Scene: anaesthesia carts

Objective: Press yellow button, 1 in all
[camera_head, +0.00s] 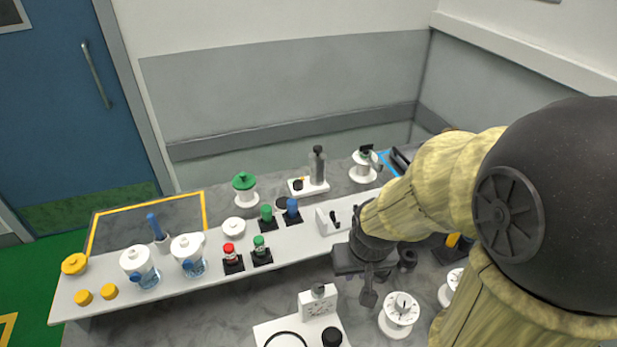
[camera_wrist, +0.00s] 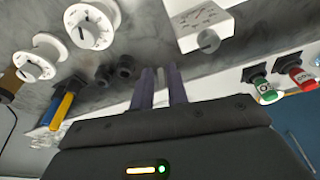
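Several round yellow caps are on the left end of the counter in the head view. A larger one (camera_head: 74,264) stands behind two smaller yellow ones, a left one (camera_head: 83,298) and a right one (camera_head: 109,291). I cannot tell which of these is a button. My gripper (camera_head: 368,298) hangs over the counter right of centre, pointing down, well to the right of the yellow caps. In the wrist view its two dark fingers (camera_wrist: 161,75) stand a narrow gap apart with nothing held between them. The yellow caps do not show in the wrist view.
Two clear canisters with white lids, a left one (camera_head: 138,262) and a right one (camera_head: 187,250), stand beside the yellow caps. Red-capped (camera_head: 229,250) and green-capped vials (camera_head: 260,246) stand mid-counter. A white gauge box (camera_head: 318,301) and a white dial (camera_head: 399,312) are near my gripper.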

